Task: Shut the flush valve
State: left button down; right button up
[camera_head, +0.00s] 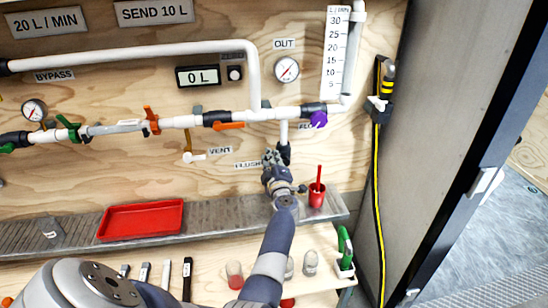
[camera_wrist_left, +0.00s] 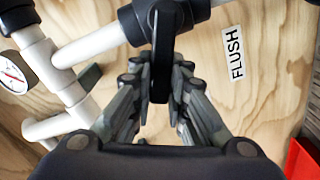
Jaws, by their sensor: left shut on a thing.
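The flush valve (camera_head: 285,149) is a dark fitting on the short white pipe below the main line, beside the FLUSH label (camera_head: 247,165). My left gripper (camera_head: 272,158) is at this valve and hides part of it. In the left wrist view, the valve's black handle (camera_wrist_left: 161,60) stands between the two fingers of my left gripper (camera_wrist_left: 160,88), which are shut on it. The dark valve body (camera_wrist_left: 180,14) is just beyond the fingers, and the FLUSH label (camera_wrist_left: 232,53) is to the right. My right gripper is not in view.
An orange handle (camera_head: 229,126) and a purple valve (camera_head: 318,119) sit on the white pipe above. A red cup (camera_head: 317,194) stands on the metal ledge right of my gripper. A red tray (camera_head: 141,220) lies to the left. A grey door (camera_head: 450,130) bounds the right.

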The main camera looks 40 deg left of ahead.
pick_arm(q)
jog(key=shift+s+f+n+b, duration=0.1)
jog(key=shift+f+n+b, duration=0.4)
jog(key=shift+n, duration=0.4)
jog(key=n, duration=0.1)
jog(key=f+n+b, duration=0.1)
jog(key=n, duration=0.1)
jog(key=shift+a+f+b, duration=0.15)
jog(key=shift+f+b, duration=0.1)
jog(key=shift+b, duration=0.05)
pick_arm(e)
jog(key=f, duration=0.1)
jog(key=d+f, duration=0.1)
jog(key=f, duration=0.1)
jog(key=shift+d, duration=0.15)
pick_arm(q)
jog(key=shift+n, duration=0.3)
jog(key=c, duration=1.5)
grip_release()
jog(key=shift+c, duration=0.2)
jog(key=shift+f, duration=0.1)
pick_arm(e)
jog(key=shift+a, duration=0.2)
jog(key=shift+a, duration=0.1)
